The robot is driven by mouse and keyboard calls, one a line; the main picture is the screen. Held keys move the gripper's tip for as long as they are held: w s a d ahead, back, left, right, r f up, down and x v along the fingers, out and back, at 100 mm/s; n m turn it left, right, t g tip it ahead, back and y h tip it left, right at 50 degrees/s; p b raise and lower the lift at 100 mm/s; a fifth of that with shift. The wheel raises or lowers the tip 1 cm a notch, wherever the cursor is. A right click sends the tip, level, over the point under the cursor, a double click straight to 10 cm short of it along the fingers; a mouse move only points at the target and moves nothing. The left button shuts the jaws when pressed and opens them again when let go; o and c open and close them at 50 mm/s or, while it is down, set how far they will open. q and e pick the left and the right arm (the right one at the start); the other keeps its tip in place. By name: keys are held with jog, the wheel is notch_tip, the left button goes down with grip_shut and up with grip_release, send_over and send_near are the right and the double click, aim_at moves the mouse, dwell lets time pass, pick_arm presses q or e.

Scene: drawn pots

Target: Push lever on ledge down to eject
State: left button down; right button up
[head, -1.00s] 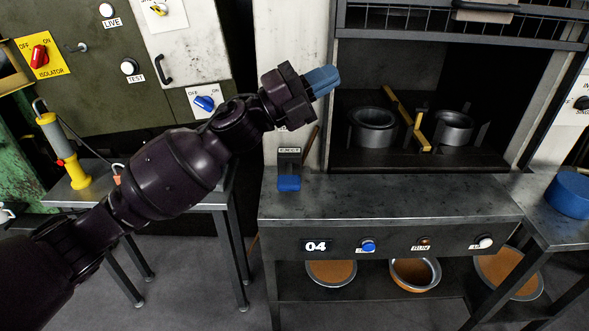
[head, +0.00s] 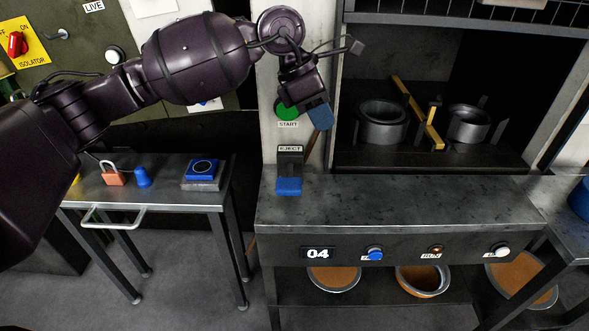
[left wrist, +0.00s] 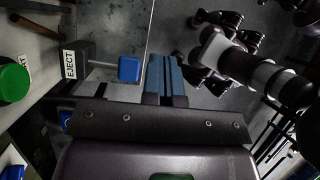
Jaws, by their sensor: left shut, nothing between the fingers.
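In the left wrist view the blue lever handle (left wrist: 129,69) sticks out on a metal rod from the EJECT block, just left of my shut blue fingers (left wrist: 165,75). My right gripper is not in view.
A green START button (head: 287,111) is on the post behind my gripper. Two metal pots (head: 381,122) stand in the dark recess with a yellow bar (head: 417,112) between them. Blue and white buttons (head: 375,254) line the ledge front. A side table (head: 150,195) stands left.

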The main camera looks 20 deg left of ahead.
aim_at(287, 183)
pick_arm(q)
jog(key=a+f+y, duration=0.2)
jog(key=a+y, duration=0.3)
jog(key=a, duration=0.2)
jog(key=shift+w+f+m, duration=0.15)
jog(key=shift+w+m, duration=0.2)
jog(key=shift+m, duration=0.05)
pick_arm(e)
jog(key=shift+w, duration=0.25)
pick_arm(q)
notch_tip(287, 183, down, 12)
jog(key=shift+f, duration=1.05)
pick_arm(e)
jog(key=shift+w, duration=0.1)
